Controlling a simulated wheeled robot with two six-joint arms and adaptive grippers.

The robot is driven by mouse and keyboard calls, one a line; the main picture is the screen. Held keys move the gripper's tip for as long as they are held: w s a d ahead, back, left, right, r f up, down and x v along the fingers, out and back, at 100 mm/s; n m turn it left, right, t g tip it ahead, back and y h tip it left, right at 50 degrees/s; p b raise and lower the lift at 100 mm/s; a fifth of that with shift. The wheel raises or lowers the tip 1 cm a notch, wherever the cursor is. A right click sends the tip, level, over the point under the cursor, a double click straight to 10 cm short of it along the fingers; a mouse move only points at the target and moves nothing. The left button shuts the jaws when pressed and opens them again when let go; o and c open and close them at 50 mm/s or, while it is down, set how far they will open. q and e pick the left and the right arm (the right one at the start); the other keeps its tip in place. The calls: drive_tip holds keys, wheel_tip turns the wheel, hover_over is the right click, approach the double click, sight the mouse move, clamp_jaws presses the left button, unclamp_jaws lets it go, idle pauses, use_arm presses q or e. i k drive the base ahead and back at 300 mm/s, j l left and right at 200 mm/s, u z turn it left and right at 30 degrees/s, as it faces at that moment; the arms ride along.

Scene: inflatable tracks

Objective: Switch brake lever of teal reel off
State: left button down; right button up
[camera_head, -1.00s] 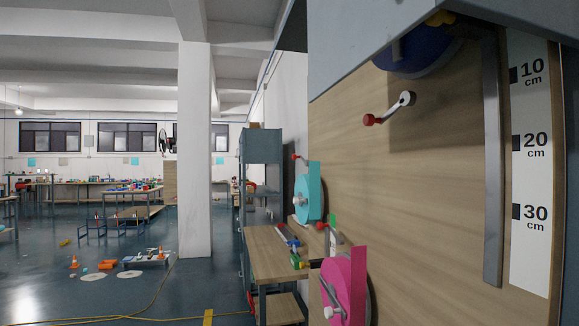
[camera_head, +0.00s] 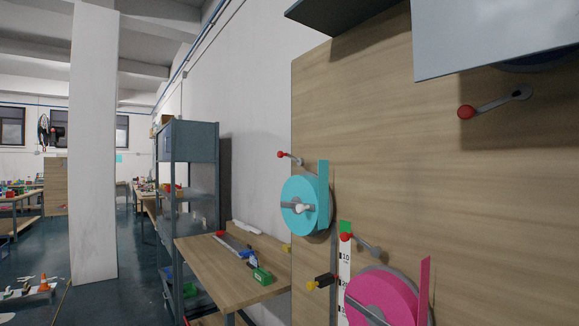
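The teal reel (camera_head: 298,212) is on the wooden board at the middle of the head view. It has a grey bar and a pale hub on its face. A lever with a red knob (camera_head: 282,155) sticks out just above it, pointing left. A second red-knobbed lever (camera_head: 362,245) sits below right of it, above the pink reel (camera_head: 378,298). I cannot tell from labels which lever belongs to which reel. Neither of my grippers is in view.
The wooden board (camera_head: 400,150) fills the right side, with another red-knobbed lever (camera_head: 490,103) and a grey panel (camera_head: 495,40) higher up. A wooden table (camera_head: 220,275) and a shelf rack (camera_head: 187,150) stand left of it. A white pillar (camera_head: 93,140) and open floor are farther left.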

sight(300, 162)
drive_tip(key=i+j+z, duration=0.1)
drive_tip(key=i+z, duration=0.15)
drive_tip(key=i, duration=0.15)
drive_tip(key=i+j+z, duration=0.2)
drive_tip(key=i, duration=0.2)
drive_tip(key=i+j+z, duration=0.25)
drive_tip(key=i+j, duration=0.05)
drive_tip(key=i, duration=0.1)
